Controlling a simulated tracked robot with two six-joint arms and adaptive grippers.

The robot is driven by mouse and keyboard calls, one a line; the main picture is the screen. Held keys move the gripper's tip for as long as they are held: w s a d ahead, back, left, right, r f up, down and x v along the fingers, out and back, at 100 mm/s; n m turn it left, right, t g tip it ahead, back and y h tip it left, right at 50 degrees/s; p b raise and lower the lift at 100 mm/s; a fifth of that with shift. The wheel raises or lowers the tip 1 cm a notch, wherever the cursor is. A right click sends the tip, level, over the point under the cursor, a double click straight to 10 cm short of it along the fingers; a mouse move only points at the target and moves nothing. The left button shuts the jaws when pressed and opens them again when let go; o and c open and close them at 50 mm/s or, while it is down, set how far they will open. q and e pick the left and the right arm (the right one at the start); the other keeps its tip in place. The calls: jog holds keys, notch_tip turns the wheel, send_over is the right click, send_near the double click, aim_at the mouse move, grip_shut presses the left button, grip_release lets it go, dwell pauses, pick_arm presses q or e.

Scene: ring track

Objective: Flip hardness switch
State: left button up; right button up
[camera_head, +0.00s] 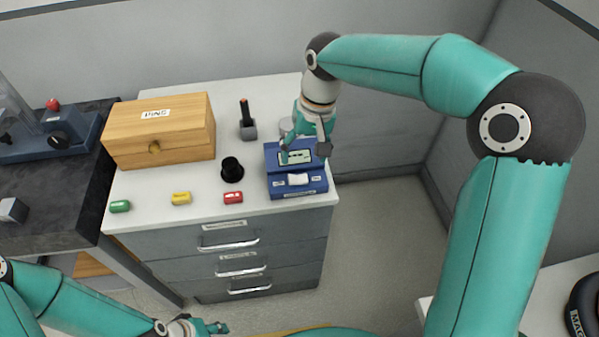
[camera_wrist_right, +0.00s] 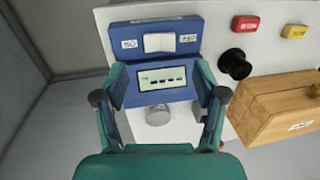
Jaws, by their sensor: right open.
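The blue hardness tester (camera_head: 312,188) stands at the right front of the white cabinet top. It has a display (camera_head: 295,157) and a white rocker switch (camera_head: 298,179) on its front part, with a small label on each side. In the right wrist view the switch (camera_wrist_right: 158,42) and the lit display (camera_wrist_right: 162,79) show clearly; which way the switch is tilted I cannot tell. My right gripper (camera_head: 304,152) is open and empty over the tester's display end. Its fingers (camera_wrist_right: 160,96) spread on both sides of the display, apart from the switch. My left gripper (camera_head: 208,328) is low at the bottom edge, partly cut off.
A wooden box (camera_head: 160,150), a black cup-like piece (camera_head: 232,170) and a dark upright tool in a grey stand (camera_head: 248,130) are left of the tester. Red (camera_head: 233,197), yellow (camera_head: 181,198) and green (camera_head: 120,206) blocks lie along the front. Floor is free right of the cabinet.

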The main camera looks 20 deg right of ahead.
aim_at(298, 178)
jog(key=f, duration=0.4)
jog(key=a+f, duration=0.1)
jog(key=f, duration=0.1)
jog(key=shift+w+f, duration=0.1)
jog(key=shift+f, duration=0.3)
jog(key=c, duration=1.1)
jog(key=shift+a+r+h+p, duration=0.1)
jog(key=shift+a+h+p, duration=0.05)
jog(key=shift+h+p, duration=0.15)
jog(key=shift+c, duration=0.2)
jog(key=shift+h, duration=0.4)
jog(key=o, duration=1.1)
jog(key=shift+o, duration=0.2)
